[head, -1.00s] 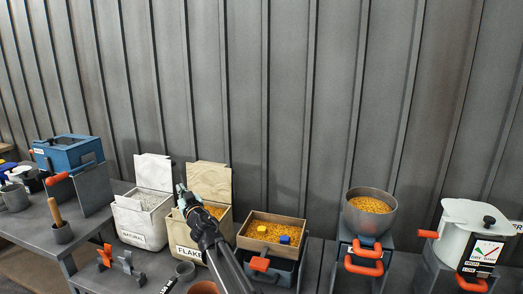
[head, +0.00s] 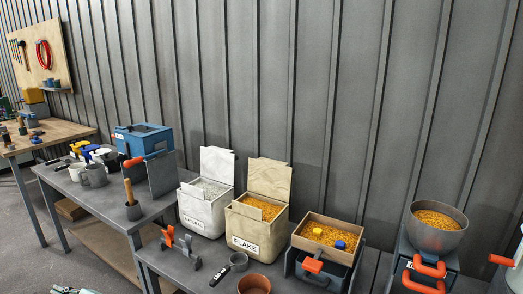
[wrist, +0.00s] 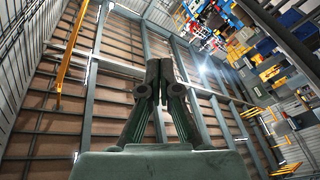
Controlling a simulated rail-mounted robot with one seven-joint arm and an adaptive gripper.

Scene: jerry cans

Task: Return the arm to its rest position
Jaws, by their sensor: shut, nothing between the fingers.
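My gripper (wrist: 160,75) shows in the wrist view with its two dark fingers together and nothing between them. Behind the fingers is the hall's ceiling and upper structure, so the wrist camera faces upward. In the head view only a small greenish-grey part shows at the bottom left edge, perhaps the tip of my gripper; most of the arm is out of that view. The gripper touches nothing that I can see.
A flake bin (head: 238,221) and a natural bin (head: 196,212) stand on the grey bench beside a wooden tray (head: 345,258) of orange granules. A metal bowl (head: 465,240) stands right. A blue box (head: 140,138) and a tool board (head: 69,44) are left.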

